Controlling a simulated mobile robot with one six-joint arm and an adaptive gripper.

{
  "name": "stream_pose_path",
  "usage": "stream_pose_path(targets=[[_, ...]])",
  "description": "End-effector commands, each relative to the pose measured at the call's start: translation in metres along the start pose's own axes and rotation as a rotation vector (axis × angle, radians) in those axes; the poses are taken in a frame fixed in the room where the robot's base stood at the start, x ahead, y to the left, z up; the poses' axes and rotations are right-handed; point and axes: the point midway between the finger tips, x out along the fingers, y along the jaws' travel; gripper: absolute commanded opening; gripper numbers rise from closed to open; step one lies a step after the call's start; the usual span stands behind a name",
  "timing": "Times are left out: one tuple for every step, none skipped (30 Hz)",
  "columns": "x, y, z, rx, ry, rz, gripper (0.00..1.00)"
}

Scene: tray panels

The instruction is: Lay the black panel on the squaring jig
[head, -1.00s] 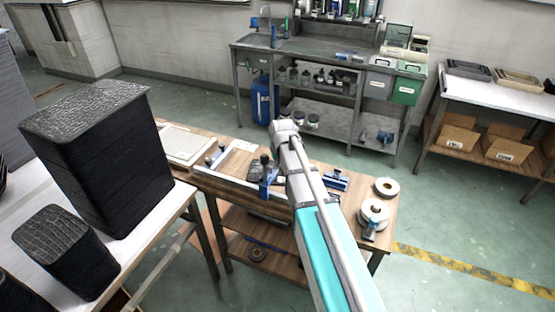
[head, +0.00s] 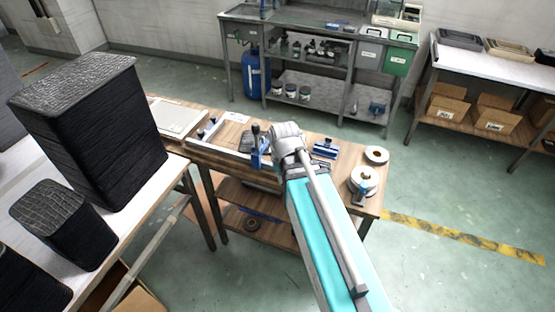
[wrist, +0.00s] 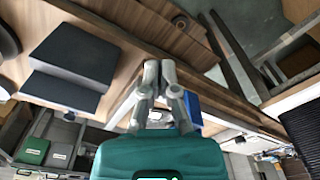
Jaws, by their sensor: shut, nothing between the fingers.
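The squaring jig appears to be the pale frame (head: 229,137) with a blue upright clamp (head: 259,146) on the wooden bench. My gripper (wrist: 158,85) shows in the wrist view with its fingers together and nothing between them. In the head view the end of my arm is over the bench, just right of the blue clamp, and hides part of the bench. I cannot single out the black panel with certainty. Tall black stacks with crackled tops (head: 80,80) stand at the left. Dark flat pieces (wrist: 75,55) show at the wrist view's upper left.
The black stacks stand on a white table (head: 130,205) left of the bench. White rolls (head: 363,179) and a blue tool (head: 325,149) lie at the bench's right end. A grey workbench (head: 300,28) stands behind. Open floor (head: 440,190) lies to the right.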

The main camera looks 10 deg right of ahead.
Motion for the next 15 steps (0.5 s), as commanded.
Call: stream_pose_path(targets=[[-0.001, -0.001, 0.016, 0.001, -0.015, 0.001, 0.0], [-0.001, -0.001, 0.022, 0.001, -0.022, 0.001, 0.0], [-0.001, -0.001, 0.026, 0.002, -0.03, 0.001, 0.0], [-0.001, -0.001, 0.029, 0.002, -0.034, 0.001, 0.0], [-0.001, -0.001, 0.03, 0.003, -0.037, 0.001, 0.0], [-0.001, -0.001, 0.032, 0.003, -0.04, 0.002, 0.0], [-0.001, -0.001, 0.032, 0.003, -0.042, 0.002, 0.0], [-0.001, -0.001, 0.032, 0.003, -0.042, 0.002, 0.0], [-0.001, -0.001, 0.031, 0.003, -0.042, 0.002, 0.0], [-0.001, -0.001, 0.031, 0.003, -0.042, 0.002, 0.0], [-0.001, -0.001, 0.031, 0.003, -0.042, 0.001, 0.0], [-0.001, -0.001, 0.031, 0.003, -0.042, 0.001, 0.0], [-0.001, -0.001, 0.031, 0.003, -0.042, 0.001, 0.0], [-0.001, -0.001, 0.031, 0.003, -0.042, 0.001, 0.0], [-0.001, -0.001, 0.031, 0.003, -0.041, 0.001, 0.0]])
